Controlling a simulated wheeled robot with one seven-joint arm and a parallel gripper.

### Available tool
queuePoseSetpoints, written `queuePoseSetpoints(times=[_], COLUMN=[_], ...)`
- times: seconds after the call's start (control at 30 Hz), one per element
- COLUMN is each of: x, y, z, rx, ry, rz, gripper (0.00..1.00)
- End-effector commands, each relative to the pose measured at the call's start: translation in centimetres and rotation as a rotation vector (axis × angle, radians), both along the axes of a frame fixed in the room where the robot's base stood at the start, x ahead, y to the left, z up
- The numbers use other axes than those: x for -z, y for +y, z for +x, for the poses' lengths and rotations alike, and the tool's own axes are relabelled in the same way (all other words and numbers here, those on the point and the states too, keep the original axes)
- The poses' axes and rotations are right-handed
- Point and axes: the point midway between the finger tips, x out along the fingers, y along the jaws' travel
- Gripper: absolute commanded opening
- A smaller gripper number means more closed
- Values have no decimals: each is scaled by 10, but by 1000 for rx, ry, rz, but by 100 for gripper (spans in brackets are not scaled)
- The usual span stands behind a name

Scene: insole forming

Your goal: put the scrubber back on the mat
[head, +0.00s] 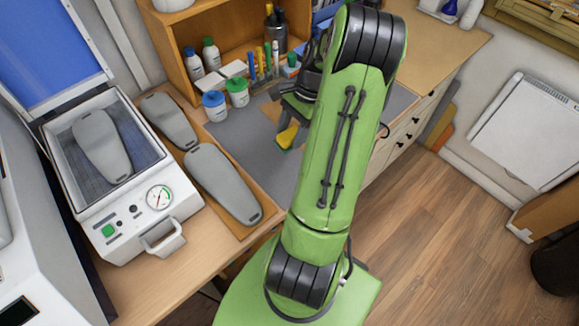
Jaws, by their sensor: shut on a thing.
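The scrubber (287,137) is yellow with a green edge, in the middle of the head view. My gripper (291,122) is shut on it from above, and my green arm covers part of the gripper. The grey mat (243,146) lies flat on the worktop behind and below the scrubber. The scrubber appears over the mat's area; I cannot tell whether it touches the mat.
Two grey insole forms (223,183) lie on a wooden board left of the mat. A forming machine (150,215) with an open blue lid stands further left. Blue-lidded (214,104) and green-lidded (237,92) jars, pens and bottles stand behind the mat. Bare mat shows left of the scrubber.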

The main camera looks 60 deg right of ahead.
Motion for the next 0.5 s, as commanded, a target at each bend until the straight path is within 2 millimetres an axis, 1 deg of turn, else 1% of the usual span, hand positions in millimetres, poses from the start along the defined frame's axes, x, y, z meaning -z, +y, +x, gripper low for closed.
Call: queuePoseSetpoints(times=[0.03,0.07,0.13,0.2,0.3,0.47,0.5], x=[2,4,16,34,56,77,83], y=[7,10,13,14,13,12,13], z=[-4,-6,-8,-8,-8,-7,-8], rx=[-38,-56,-76,-80,-79,-75,-77], ry=[3,1,1,1,1,1,1], rz=[0,-1,2,3,3,1,1], gripper=[32,32,32,32,32,32,32])
